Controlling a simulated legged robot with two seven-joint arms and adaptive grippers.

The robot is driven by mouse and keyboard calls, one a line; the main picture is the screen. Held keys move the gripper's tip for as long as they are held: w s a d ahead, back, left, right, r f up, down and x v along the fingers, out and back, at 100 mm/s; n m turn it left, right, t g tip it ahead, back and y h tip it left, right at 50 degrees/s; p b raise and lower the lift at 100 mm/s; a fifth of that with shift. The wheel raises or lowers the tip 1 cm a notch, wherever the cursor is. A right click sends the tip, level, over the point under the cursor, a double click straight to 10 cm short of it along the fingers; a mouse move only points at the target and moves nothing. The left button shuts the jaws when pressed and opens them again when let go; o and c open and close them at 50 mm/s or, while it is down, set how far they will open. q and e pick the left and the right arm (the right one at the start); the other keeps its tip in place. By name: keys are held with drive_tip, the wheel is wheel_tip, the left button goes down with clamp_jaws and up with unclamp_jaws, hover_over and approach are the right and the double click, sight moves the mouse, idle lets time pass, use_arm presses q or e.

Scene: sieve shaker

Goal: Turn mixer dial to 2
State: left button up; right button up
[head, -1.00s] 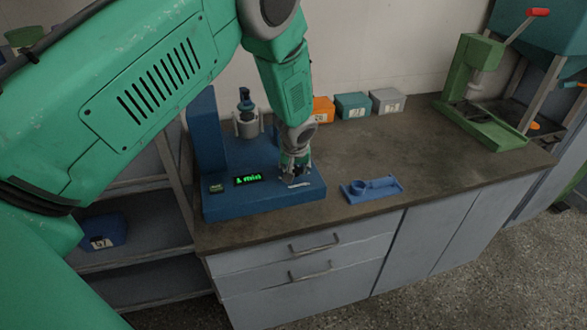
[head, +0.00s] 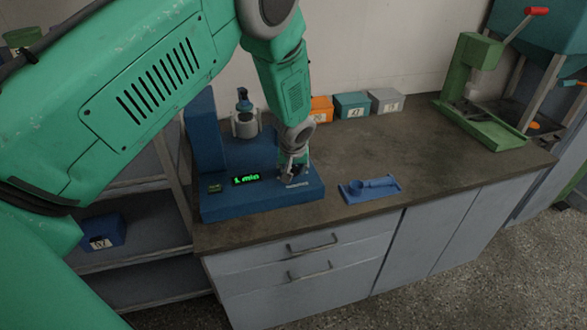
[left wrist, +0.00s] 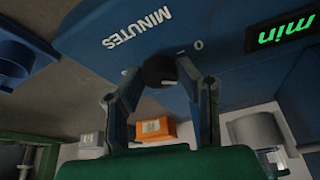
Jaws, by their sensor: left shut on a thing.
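The blue mixer (head: 232,206) stands on the worktop, and its green display (head: 246,178) reads "1 min". My left gripper (head: 292,176) is at the right part of the mixer's front panel and hides the dial in the head view. In the left wrist view the round black dial (left wrist: 160,71) with a pale pointer line sits between my left fingers, which are shut on it from both sides. "MINUTES" is printed beside the dial, and a "0" mark shows near one finger. My right gripper is not in view.
A blue tool holder (head: 369,189) lies to the right of the mixer. Orange (head: 321,109), teal (head: 351,105) and grey (head: 386,100) boxes stand along the wall. A green press (head: 481,115) stands at the far right. The worktop between is clear.

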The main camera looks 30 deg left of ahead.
use_arm(q)
drive_tip(key=shift+f, duration=0.1)
idle(0.5)
drive_tip(key=o, duration=0.9)
drive_tip(key=shift+d, duration=0.1)
drive_tip(key=shift+o, duration=1.1)
drive_tip(key=shift+w+f, duration=0.1)
drive_tip(key=shift+w, duration=0.1)
drive_tip(key=v, duration=1.1)
drive_tip(key=shift+r, duration=0.4)
